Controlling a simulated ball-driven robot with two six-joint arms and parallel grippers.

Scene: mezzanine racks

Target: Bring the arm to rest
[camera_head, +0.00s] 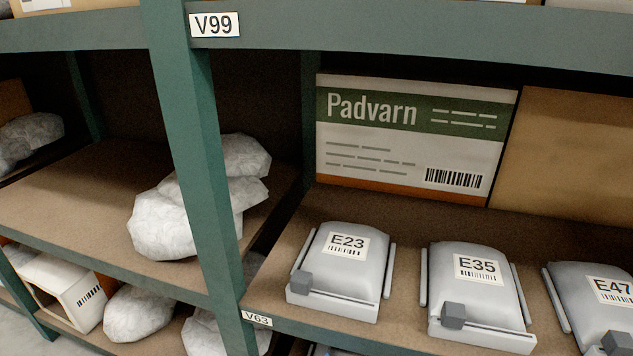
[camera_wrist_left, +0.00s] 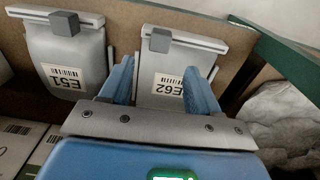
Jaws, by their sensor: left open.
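My left gripper (camera_wrist_left: 158,70) shows in the left wrist view, with its two blue fingers spread apart and nothing clearly held between them. A grey case labelled E62 (camera_wrist_left: 178,62) is seen between and beyond the fingers; the right finger covers part of it. I cannot tell how far the fingertips are from it. A like case labelled E51 (camera_wrist_left: 65,58) stands to its left. Neither gripper shows in the head view, and the right gripper is in no view.
In the head view, grey cases E23 (camera_head: 340,262), E35 (camera_head: 477,287) and E47 (camera_head: 598,300) sit on a shelf before a Padvarn box (camera_head: 410,150). A green rack post (camera_head: 195,150) stands left of them. Wrapped grey bundles (camera_head: 165,222) lie beyond it.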

